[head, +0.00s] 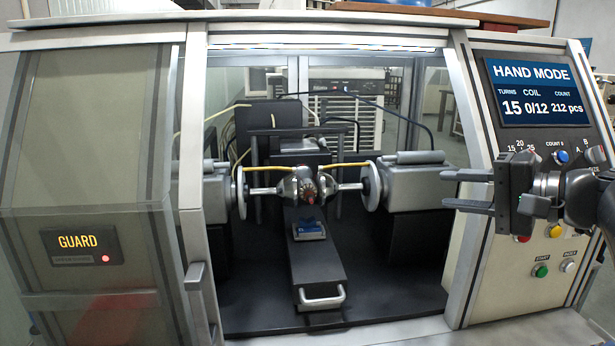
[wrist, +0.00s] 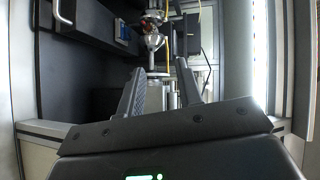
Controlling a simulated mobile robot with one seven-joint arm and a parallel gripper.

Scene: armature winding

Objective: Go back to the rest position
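My gripper (head: 456,191) is at the right in the head view, in front of the control panel, with its fingers pointing left toward the machine opening. Its two fingers are apart with nothing between them. In the wrist view the two fingers (wrist: 162,92) also stand apart and empty, pointing into the machine bay. The winding machine's armature (head: 308,190) sits between two round discs in the middle of the bay, clear of my gripper.
The control panel (head: 487,150) with a "HAND MODE" screen (head: 538,92) and several buttons is behind my gripper. The guard door (head: 85,160) at the left shows a red light. A black slide with a handle (head: 321,299) lies below the armature, holding a blue block (head: 309,230).

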